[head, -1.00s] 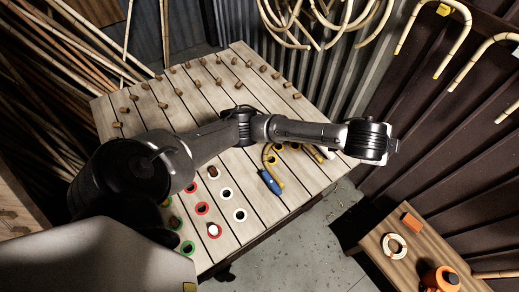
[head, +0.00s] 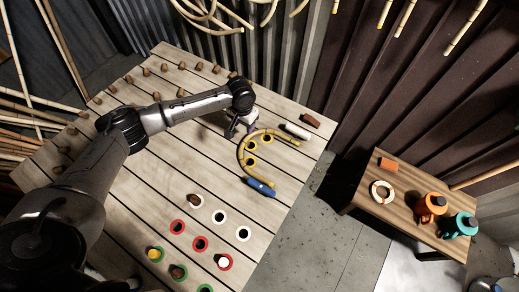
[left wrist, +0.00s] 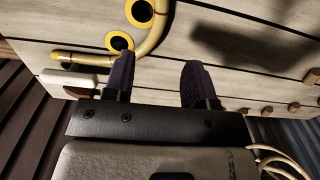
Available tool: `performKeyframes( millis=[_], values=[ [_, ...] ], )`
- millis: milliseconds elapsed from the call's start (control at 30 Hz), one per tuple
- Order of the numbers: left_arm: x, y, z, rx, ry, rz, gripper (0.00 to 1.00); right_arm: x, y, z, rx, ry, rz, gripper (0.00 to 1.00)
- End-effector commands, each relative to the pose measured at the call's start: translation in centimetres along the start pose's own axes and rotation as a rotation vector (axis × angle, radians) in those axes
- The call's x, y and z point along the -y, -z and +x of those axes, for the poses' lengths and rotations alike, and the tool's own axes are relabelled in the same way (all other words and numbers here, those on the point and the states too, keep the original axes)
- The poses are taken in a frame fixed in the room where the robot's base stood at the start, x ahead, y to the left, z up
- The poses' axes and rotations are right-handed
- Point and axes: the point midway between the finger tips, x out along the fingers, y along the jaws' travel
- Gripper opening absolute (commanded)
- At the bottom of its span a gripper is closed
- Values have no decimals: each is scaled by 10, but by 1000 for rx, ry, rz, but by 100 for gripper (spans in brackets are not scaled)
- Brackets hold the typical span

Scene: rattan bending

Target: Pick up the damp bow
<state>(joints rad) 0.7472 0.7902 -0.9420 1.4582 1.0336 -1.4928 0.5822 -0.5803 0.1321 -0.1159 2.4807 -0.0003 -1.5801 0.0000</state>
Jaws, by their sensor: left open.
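The damp bow (head: 241,158) is a tan-yellow curved rod lying on the slatted bench (head: 120,195), bent around several yellow-ringed holes. One end reaches right toward a white cylinder; the other is by a blue-handled tool (head: 261,187). My left gripper (head: 236,128) is just above the bow's upper left bend, pointing down. In the left wrist view the open, dark purple fingers (left wrist: 156,70) have nothing between them; the bow (left wrist: 150,40) shows just beyond the left finger. I cannot tell whether they touch. My right gripper is not in view.
A white cylinder (head: 297,131) and a brown block (head: 312,119) lie close to the bow. Wooden pegs line the bench's far side; red, white and green ringed holes are in front. A side table (head: 400,225) holds a white ring (head: 383,192) and orange and teal items.

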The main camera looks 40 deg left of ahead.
Motion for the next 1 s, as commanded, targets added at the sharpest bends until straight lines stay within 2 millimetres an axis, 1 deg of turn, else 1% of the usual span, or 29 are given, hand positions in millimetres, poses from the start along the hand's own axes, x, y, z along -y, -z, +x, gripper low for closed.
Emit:
performKeyframes(
  millis=[33, 200, 300, 533, 800, 900, 1000],
  values=[
    [-1, 0, 12, 2, 0, 0, 51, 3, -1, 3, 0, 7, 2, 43],
    [-2, 0, 35, 0, -2, 3, 51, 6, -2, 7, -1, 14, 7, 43],
    [-1, 0, 44, 0, 0, 3, 51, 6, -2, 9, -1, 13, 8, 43],
    [-1, 0, 54, -1, 0, 4, 51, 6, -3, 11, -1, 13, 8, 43],
    [0, -3, 89, 0, -1, 4, 51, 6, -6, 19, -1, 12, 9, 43],
    [0, -3, 97, -1, -1, 4, 51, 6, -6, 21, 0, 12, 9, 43],
    [0, -3, 101, -1, -1, 4, 51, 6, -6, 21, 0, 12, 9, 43]
  ],
)
